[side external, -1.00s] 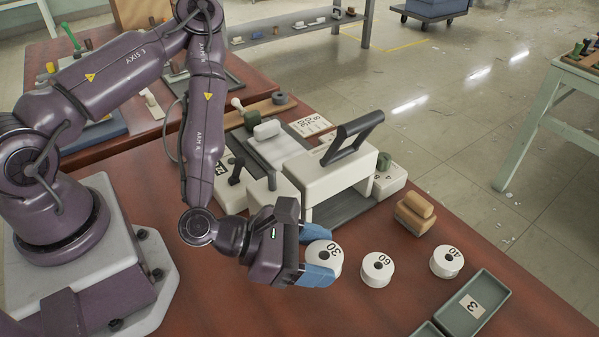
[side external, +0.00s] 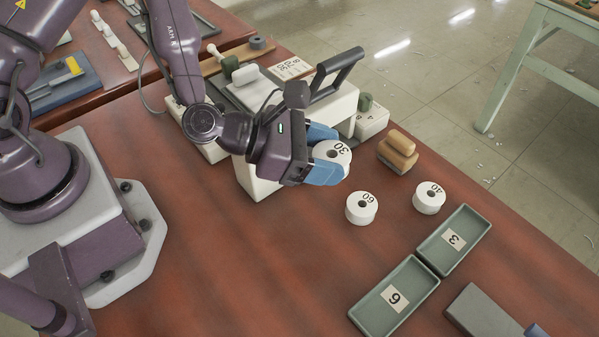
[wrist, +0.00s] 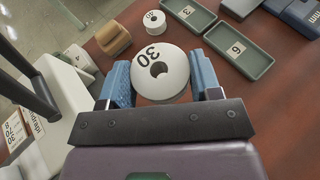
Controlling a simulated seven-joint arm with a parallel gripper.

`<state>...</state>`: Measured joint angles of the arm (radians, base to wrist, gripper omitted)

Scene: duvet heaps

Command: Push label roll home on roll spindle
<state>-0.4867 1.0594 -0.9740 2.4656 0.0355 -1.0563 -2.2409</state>
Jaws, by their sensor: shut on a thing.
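My gripper (side external: 333,157) is shut on the white label roll marked 30 (side external: 331,163), with blue fingers on both sides of it. In the wrist view the roll (wrist: 160,85) sits between the fingers, its round end with a dark centre hole facing the camera. It is held above the table beside the white machine with the black handle (side external: 338,75). I cannot make out the roll spindle; my gripper and wrist cover part of the machine. White rolls marked 60 (side external: 361,207) and 40 (side external: 429,197) stand on the table to the right.
A tan block (side external: 397,152) lies right of the machine. Green trays marked 3 (side external: 474,222) and 6 (side external: 410,315) and a grey block (side external: 483,312) lie at the lower right.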

